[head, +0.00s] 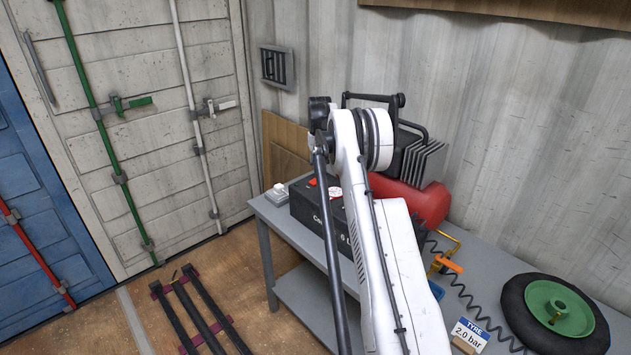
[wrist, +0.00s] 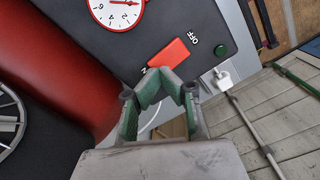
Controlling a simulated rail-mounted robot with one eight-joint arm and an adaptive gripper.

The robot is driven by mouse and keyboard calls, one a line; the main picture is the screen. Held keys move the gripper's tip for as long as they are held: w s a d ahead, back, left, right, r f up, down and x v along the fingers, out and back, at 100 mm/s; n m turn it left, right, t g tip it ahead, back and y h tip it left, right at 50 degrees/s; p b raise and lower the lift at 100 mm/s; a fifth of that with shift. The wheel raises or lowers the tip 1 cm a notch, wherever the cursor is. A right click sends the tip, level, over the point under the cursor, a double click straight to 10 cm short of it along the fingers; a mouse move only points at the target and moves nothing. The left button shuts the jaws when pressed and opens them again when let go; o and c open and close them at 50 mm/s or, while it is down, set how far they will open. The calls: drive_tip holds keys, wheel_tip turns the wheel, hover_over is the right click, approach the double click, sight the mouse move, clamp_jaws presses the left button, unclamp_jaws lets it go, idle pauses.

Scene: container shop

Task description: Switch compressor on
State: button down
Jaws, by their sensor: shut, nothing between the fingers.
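The compressor has a red tank (head: 428,203) and a black control box (head: 303,205) on the grey bench. In the wrist view the red tank (wrist: 60,70) lies left of the dark panel (wrist: 200,22). The panel carries a red switch (wrist: 172,52), with "OFF" printed beyond its right end and a partly hidden label near its left end. Which way the switch is set I cannot tell. My gripper (wrist: 166,80) is shut and empty, its fingertips at the near edge of the switch; contact is unclear. In the head view my arm hides the gripper.
A white-faced gauge (wrist: 116,10) and a green round button (wrist: 221,49) are also on the panel. A wheel with a green hub (head: 556,310), a coiled hose (head: 470,292) and a "TYRE 2.0 bar" sign (head: 469,336) occupy the bench's right. A corrugated wall stands behind.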

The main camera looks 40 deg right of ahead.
sight(319, 178)
drive_tip(key=shift+f+b, duration=0.8)
drive_tip(key=shift+f, duration=0.5)
idle(0.7)
drive_tip(key=shift+r, duration=0.15)
drive_tip(key=shift+r+p, duration=0.9)
drive_tip(key=shift+r, duration=2.5)
